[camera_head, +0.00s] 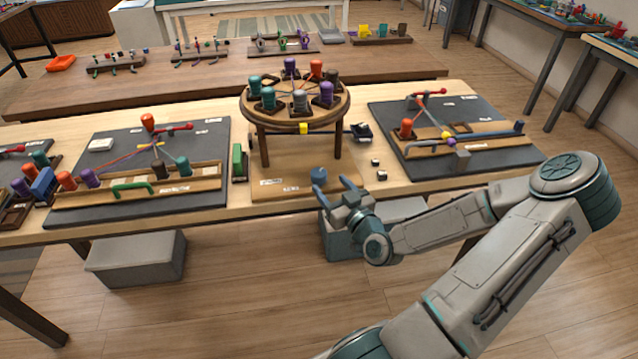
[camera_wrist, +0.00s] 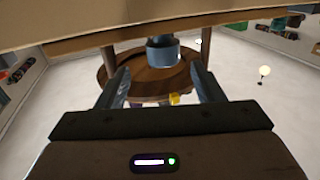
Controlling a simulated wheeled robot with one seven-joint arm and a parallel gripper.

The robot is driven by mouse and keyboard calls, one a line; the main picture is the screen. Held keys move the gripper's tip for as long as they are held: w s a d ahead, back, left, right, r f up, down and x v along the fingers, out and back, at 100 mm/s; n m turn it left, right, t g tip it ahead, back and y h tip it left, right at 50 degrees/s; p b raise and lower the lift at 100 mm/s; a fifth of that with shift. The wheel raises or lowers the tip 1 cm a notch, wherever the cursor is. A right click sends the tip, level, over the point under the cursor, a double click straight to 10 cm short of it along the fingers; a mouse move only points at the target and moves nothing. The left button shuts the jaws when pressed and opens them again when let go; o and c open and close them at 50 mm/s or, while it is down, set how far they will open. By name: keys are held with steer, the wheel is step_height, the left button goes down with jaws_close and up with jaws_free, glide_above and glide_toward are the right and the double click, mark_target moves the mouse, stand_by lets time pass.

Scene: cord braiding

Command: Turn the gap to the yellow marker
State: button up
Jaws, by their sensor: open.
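A round wooden braiding disk (camera_head: 296,113) stands on legs in the middle of the bench. The ring looks empty at the back left. The yellow marker (camera_head: 303,128) is below the front rim; it also shows in the wrist view (camera_wrist: 174,99). A blue cylinder (camera_head: 318,175) is below the disk, near the board's front. My gripper (camera_head: 335,187) is open and empty, close in front of it; the cylinder (camera_wrist: 162,53) appears ahead between the fingers.
A dark board with cords (camera_head: 92,152) lies left and another (camera_head: 480,108) right. A green block (camera_head: 240,163) stands left of the disk's legs. A grey box (camera_head: 345,240) is below the bench edge.

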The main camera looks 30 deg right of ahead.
mark_target(323, 180)
steer(key=b, duration=0.2)
steer(key=shift+w+a+f+b, duration=0.2)
steer(key=shift+w+f+b, duration=0.15)
steer(key=w, duration=0.5)
steer(key=shift+w+a+r, duration=0.2)
steer(key=shift+w+r, duration=0.1)
steer(key=shift+c, duration=0.3)
steer(key=c, duration=0.9)
